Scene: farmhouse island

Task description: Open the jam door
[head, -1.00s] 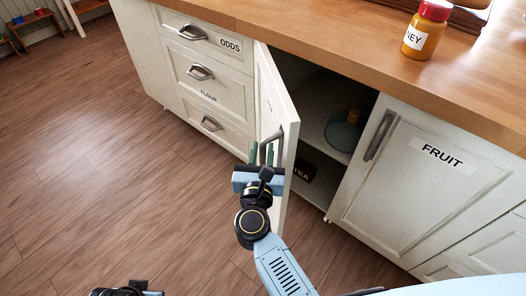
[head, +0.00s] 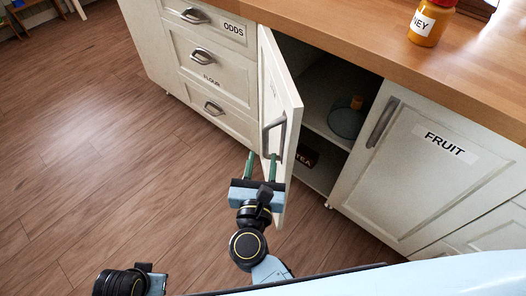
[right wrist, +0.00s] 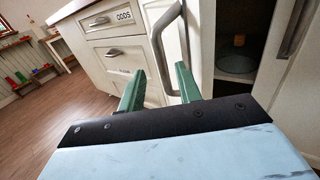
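The cabinet door between the drawers and the FRUIT door stands open, swung out wide (head: 284,95). Its own label is too foreshortened to read. Its grey bar handle (head: 271,138) is on the outer face near the free edge. My right gripper (head: 261,166) is low by the handle, its two green fingers apart with nothing held between them. In the right wrist view the handle (right wrist: 187,38) rises just beyond the right finger of the gripper (right wrist: 159,88); whether they touch I cannot tell. Of my left arm only dark and blue parts show at the bottom; no fingers show.
Inside the open cabinet are a teal round dish (head: 346,121) on a shelf and a dark TEA box (head: 307,157) below. The FRUIT door (head: 415,175) is shut. Drawers (head: 210,75) are shut at left. A honey jar (head: 430,22) stands on the counter. The wooden floor at left is clear.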

